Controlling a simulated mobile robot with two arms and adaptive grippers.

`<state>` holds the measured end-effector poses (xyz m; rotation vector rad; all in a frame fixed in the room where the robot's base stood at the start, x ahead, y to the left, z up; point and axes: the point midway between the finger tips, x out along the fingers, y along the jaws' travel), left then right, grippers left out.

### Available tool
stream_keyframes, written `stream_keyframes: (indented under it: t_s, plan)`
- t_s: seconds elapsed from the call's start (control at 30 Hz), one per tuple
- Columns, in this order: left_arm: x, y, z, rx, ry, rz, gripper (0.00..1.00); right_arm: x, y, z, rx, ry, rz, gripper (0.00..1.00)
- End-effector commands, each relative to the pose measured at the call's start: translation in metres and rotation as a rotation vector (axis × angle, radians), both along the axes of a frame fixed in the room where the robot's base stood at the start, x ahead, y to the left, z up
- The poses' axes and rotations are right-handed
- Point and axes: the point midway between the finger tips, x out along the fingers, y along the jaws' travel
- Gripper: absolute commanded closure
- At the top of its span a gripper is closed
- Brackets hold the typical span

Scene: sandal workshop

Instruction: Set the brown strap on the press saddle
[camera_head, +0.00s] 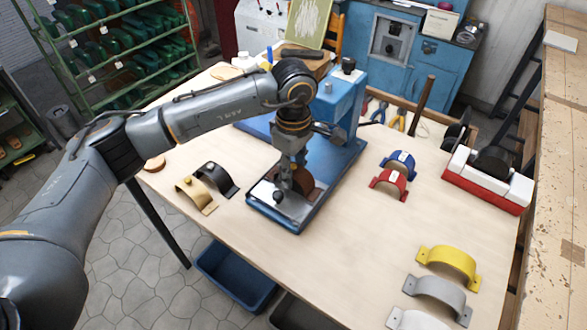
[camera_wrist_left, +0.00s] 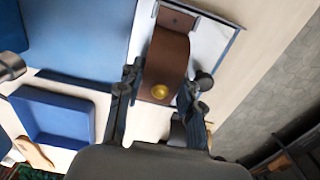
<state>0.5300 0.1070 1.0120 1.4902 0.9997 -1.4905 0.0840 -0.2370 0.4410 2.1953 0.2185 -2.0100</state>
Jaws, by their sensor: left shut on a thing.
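The brown strap (camera_wrist_left: 168,55) is an arched band with a gold stud and a flat end flange. In the left wrist view it lies between the fingers of my left gripper (camera_wrist_left: 165,88), which is shut on it. In the head view the left gripper (camera_head: 285,182) is over the base of the blue press (camera_head: 342,98), and part of the brown strap (camera_head: 305,184) shows beside the fingers. The strap is over the press's pale plate (camera_head: 283,205); the saddle is hidden, and I cannot tell whether the strap touches it. My right gripper is not in view.
A gold strap (camera_head: 197,196) and a black strap (camera_head: 216,179) lie left of the press. Blue (camera_head: 402,160) and red (camera_head: 390,182) straps lie to the right. Yellow (camera_head: 450,262) and grey (camera_head: 440,293) straps are at the front right. The front middle of the table is clear.

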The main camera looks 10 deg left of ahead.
Motion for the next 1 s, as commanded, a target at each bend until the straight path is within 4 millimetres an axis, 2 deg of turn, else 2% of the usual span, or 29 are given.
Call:
stream_keyframes:
  t_s: [0.43,0.47,0.57,0.77,0.8,0.9,1.0]
  plan:
    - [-0.0001,0.0001,-0.0046,0.0,0.0,0.0,0.84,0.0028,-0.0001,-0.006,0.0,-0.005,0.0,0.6]
    - [-0.0001,0.0001,-0.0038,0.0,0.0,0.0,0.58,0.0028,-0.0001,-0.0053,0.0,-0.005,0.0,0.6]
    - [-0.0001,0.0001,-0.0038,0.0,0.0,0.0,0.38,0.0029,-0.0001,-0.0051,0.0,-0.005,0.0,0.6]
    - [-0.0001,0.0001,-0.0038,0.0,0.0,0.0,0.38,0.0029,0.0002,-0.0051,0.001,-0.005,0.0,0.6]
    - [-0.0001,0.0001,-0.0039,0.0,0.0,0.0,0.36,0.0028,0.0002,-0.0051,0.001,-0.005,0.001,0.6]
    - [-0.0001,0.0001,-0.0039,0.0,0.0,0.0,0.19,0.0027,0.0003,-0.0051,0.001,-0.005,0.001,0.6]
    - [-0.0002,0.0002,-0.004,0.0,0.001,0.0,0.19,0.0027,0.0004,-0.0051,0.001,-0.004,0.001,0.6]
